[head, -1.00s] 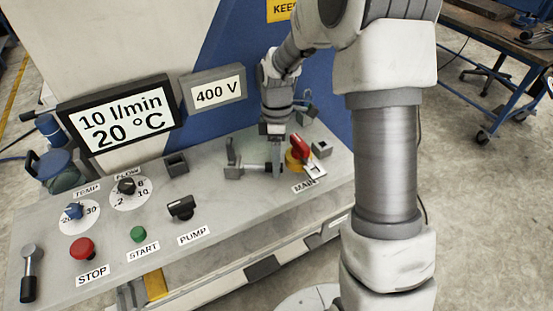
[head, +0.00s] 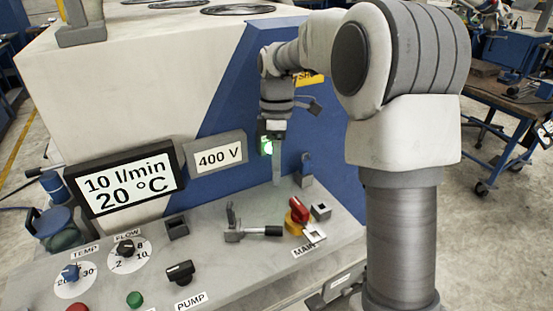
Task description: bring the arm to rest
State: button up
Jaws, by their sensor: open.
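My gripper (head: 277,181) hangs pointing down from my arm, in front of the blue part of the cabinet. It is open and holds nothing that I can see. Its grey finger end is above the back of the control panel (head: 225,268), behind a grey lever latch with a dark handle (head: 258,231). It appears clear of the red and yellow main switch (head: 299,212), which is lower right. My arm reaches in from the right, its large upper joint raised in the foreground. The spacing between my fingers is hard to make out.
The cabinet (head: 120,100) fills the back left, with displays reading 10 l/min, 20 °C (head: 130,186) and 400 V (head: 217,157). Pump switch (head: 180,271) and dials stand on the panel. A workbench (head: 505,95) is at right; floor between is clear.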

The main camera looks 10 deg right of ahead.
jog(key=shift+w+r, duration=0.15)
jog(key=shift+r, duration=0.45)
jog(key=s+r+m+t, duration=0.4)
jog(key=s+r+m, duration=0.35)
jog(key=s, duration=0.45)
jog(key=s+d+f+m+t, duration=0.2)
jog(key=s+m+t, duration=0.1)
jog(key=s+m, duration=0.5)
jog(key=s, duration=0.3)
jog(key=shift+s+t+h, duration=0.3)
jog(key=shift+s+t, duration=0.05)
jog(key=shift+t, duration=0.05)
